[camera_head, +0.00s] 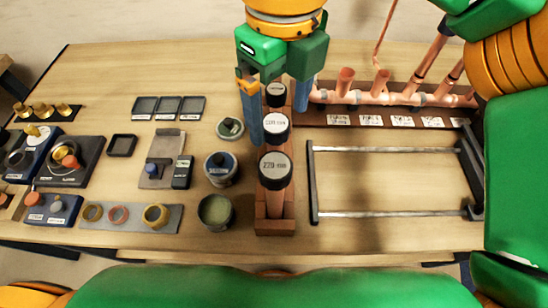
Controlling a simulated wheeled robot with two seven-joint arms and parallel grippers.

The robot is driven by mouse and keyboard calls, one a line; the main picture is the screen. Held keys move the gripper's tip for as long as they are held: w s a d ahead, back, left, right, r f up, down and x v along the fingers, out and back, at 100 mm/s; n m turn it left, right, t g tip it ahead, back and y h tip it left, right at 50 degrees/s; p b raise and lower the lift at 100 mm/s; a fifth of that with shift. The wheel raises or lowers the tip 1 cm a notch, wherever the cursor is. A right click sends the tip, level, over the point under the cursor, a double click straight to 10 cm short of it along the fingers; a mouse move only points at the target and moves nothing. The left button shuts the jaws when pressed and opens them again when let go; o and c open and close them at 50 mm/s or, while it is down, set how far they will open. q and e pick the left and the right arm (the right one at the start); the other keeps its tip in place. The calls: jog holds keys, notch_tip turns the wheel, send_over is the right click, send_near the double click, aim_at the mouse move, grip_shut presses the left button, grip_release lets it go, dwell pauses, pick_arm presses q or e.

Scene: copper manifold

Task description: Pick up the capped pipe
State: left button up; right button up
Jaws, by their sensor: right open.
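Three capped copper pipes stand upright in a row in a wooden rack (275,227). Each has a black cap with a white label. The near pipe (275,170) reads 220 mm, the middle one (276,125) seems to read 120 mm, and the far one (276,90) is partly under my gripper. My right gripper (279,122) points down from the top of the view. It is open, its blue fingers either side of the row near the far and middle caps. I cannot tell whether they touch. My left gripper is out of view.
A copper manifold (395,97) with upright stubs lies at the back right. A metal-barred frame (385,149) stands before it. Round tins (215,211) stand close left of the rack. Trays, rings and fittings (155,214) fill the left. Bare wood shows inside the frame.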

aim_at(276, 140)
jog(key=shift+w+f, duration=0.1)
jog(key=shift+f, duration=0.55)
jog(key=shift+w+a+f, duration=0.1)
jog(key=shift+f, duration=0.2)
jog(key=f, duration=0.1)
jog(key=f+p, duration=0.1)
jog(key=f, duration=0.1)
jog(key=f+p, duration=0.1)
jog(key=f, duration=0.1)
jog(key=shift+w+a+f, duration=0.2)
jog(key=shift+w+f, duration=0.05)
jog(key=shift+w, duration=0.1)
jog(key=shift+f, duration=0.35)
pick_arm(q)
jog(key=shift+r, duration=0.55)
pick_arm(e)
grip_shut()
